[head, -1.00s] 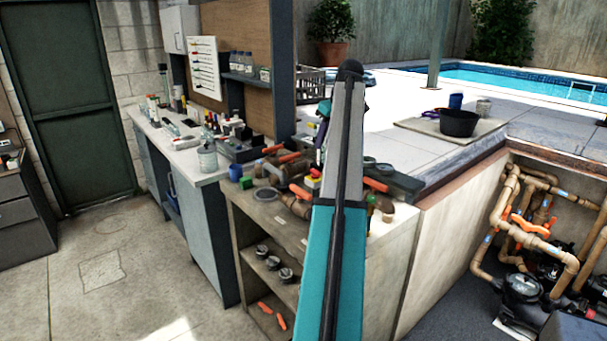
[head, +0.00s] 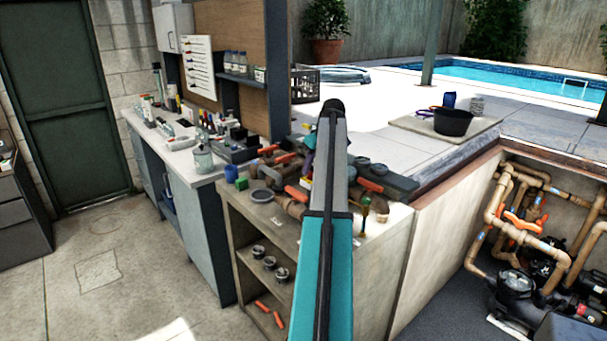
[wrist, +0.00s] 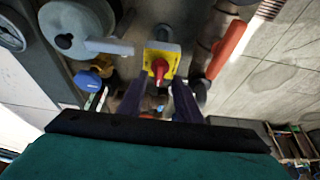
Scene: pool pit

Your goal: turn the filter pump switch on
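A yellow switch box (wrist: 172,50) with a red rotary knob (wrist: 160,68) shows at the upper middle of the wrist view. I take it to be the filter pump switch. My gripper (wrist: 158,90) has two dark fingers spread apart, with the knob in the gap just beyond their tips. Whether a finger touches the knob I cannot tell. In the head view my gripper (head: 308,162) is partly hidden behind my arm, low over the cluttered bench top (head: 262,210).
Orange-handled valves crowd the bench; one orange handle (wrist: 228,48) lies right of the switch in the wrist view. A grey round part (wrist: 75,28) and a blue knob (wrist: 88,81) are on its left. The pipe pit (head: 520,230) is at the right. Floor at left is clear.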

